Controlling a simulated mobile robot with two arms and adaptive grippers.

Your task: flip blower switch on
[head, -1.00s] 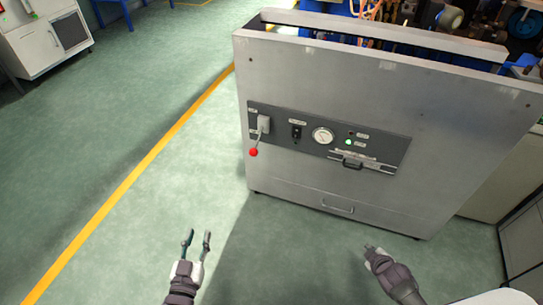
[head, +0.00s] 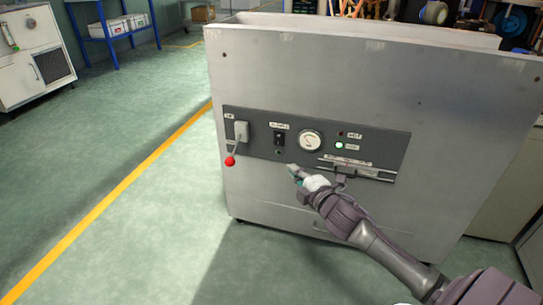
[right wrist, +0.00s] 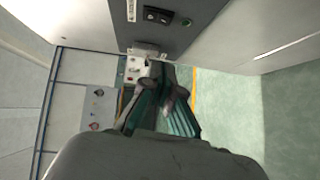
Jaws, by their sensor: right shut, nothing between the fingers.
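The blower switch (head: 279,138) is a small black rocker on the dark control panel (head: 375,143) of the grey machine, under a white label. It also shows near the top of the right wrist view (right wrist: 157,15). My right gripper (head: 293,169) is shut and empty, just below and slightly right of the switch in the head view. Its fingertips look apart from the switch, though the exact gap to the panel is hard to tell. I cannot read the rocker's position. My left gripper is out of view.
Left of the switch is a grey lever (head: 240,131) with a red ball knob (head: 230,161). Right of it are a round gauge (head: 310,141), a lit green lamp (head: 339,146) and a sliding latch (head: 355,170). Green floor (head: 130,200) is clear at the left.

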